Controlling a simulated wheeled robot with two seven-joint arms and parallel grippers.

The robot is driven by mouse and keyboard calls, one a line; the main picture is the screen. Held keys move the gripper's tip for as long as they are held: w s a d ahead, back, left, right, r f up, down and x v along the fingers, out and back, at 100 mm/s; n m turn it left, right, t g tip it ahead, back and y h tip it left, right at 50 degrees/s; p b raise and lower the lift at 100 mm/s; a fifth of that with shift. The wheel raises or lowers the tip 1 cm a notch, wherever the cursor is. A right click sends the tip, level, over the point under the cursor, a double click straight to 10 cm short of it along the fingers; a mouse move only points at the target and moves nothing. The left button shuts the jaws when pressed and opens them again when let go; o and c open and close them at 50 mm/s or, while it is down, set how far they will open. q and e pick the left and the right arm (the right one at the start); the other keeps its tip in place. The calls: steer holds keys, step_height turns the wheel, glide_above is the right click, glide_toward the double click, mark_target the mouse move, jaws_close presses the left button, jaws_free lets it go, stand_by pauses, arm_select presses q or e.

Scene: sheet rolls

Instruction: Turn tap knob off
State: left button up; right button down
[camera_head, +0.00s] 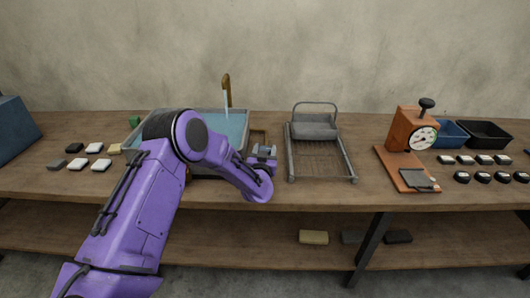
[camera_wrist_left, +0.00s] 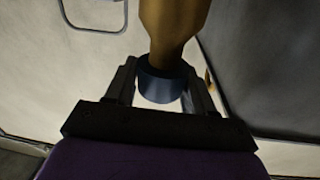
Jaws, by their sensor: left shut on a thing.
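The brass tap (camera_head: 227,88) stands at the back of the sink basin (camera_head: 241,116), and a pale stream of water (camera_head: 227,101) falls from its spout. My left gripper (camera_head: 263,152) is beside the basin's right side. In the left wrist view, its fingers (camera_wrist_left: 160,88) are on either side of a dark blue collar (camera_wrist_left: 162,83), with a brass piece (camera_wrist_left: 175,28) rising from it. I take this to be the tap knob, and the gripper is shut on it. In the head view the knob is mostly hidden by the gripper. My right gripper is not in view.
A metal frame with a roller (camera_head: 315,130) stands close to the right of my left gripper. An orange dial press (camera_head: 410,132), blue and black trays (camera_head: 484,132), and small blocks are further right. Several small blocks (camera_head: 77,164) lie left of the basin.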

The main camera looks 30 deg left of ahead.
arm_select(q)
steer(key=n+g+y+b, duration=0.1)
steer(key=y, duration=0.1)
steer(key=n+g+y, duration=0.2)
steer(key=shift+d+f+b, duration=0.1)
steer(key=shift+f+b, duration=0.1)
steer(key=shift+b, duration=0.15)
steer(key=n+g+y+b, duration=0.2)
steer(key=n+g+y, duration=0.1)
steer(key=shift+w+f, duration=0.1)
steer(key=n+g+y+b, duration=0.1)
steer(key=n+g+b, duration=0.1)
steer(key=g+b, duration=0.1)
steer(key=n+g+y+b, duration=0.2)
steer(key=g+b, duration=0.1)
steer(key=g, duration=0.1)
steer(key=shift+f+n, duration=0.15)
steer(key=shift+n, duration=0.25)
steer(key=shift+n+g+b, duration=0.6)
steer(key=shift+g+b, duration=0.4)
steer(key=shift+r+g, duration=0.3)
steer(key=o, duration=1)
steer(key=shift+c, duration=0.2)
steer(key=shift+b, duration=0.3)
